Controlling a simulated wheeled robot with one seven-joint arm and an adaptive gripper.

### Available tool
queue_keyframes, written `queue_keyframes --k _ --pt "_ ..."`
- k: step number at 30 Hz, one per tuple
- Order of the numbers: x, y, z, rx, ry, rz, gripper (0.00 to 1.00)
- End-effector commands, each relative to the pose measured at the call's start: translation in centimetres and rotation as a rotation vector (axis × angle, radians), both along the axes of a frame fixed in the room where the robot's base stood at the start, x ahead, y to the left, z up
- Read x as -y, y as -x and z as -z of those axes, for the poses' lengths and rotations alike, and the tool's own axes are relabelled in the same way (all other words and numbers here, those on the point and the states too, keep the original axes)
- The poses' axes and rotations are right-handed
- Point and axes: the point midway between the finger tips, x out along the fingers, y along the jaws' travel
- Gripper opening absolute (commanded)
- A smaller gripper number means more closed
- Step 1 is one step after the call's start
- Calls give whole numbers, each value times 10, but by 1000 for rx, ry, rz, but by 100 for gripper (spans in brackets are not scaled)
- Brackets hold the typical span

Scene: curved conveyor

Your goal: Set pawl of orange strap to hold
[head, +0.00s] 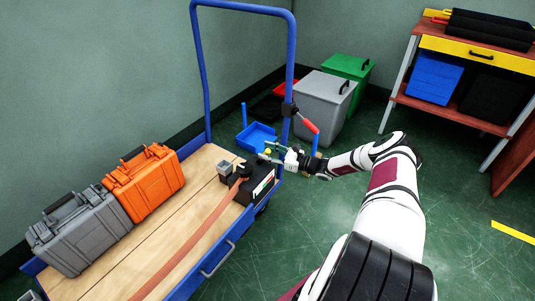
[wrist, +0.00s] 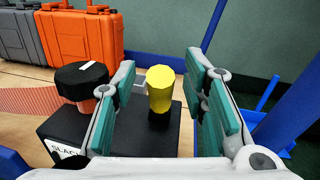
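The orange strap (head: 190,248) runs along the wooden cart bed to a black box (head: 262,181) at the cart's right edge. In the wrist view the black box (wrist: 150,138) carries a black round knob (wrist: 82,78) on the left and an upright yellow-topped knob (wrist: 160,90), probably the pawl control. A label on the box reads "SLACK", partly cut off. My gripper (head: 270,156) is over the box's far end. In the wrist view its teal fingers (wrist: 160,100) are open, one on each side of the yellow knob, with visible gaps. I cannot tell how deep the knob sits between them.
An orange case (head: 145,183) and a grey case (head: 80,235) stand on the cart's left side. The cart's blue handle frame (head: 290,60) rises beyond the box, with a red-handled lever (head: 309,124) on it. Bins (head: 325,100) stand behind. Floor to the right is clear.

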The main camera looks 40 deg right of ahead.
Motion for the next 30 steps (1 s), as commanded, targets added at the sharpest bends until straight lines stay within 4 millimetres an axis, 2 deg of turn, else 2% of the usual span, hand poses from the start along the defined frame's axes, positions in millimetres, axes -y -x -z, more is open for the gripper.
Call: queue_keyframes --k 9,10,15,30 --pt "-1 -2 0 0 0 1 40" --pt "-1 -2 0 0 0 1 35" --pt "-1 -2 0 0 0 0 0" --pt "-4 -8 -6 -67 25 -2 0"
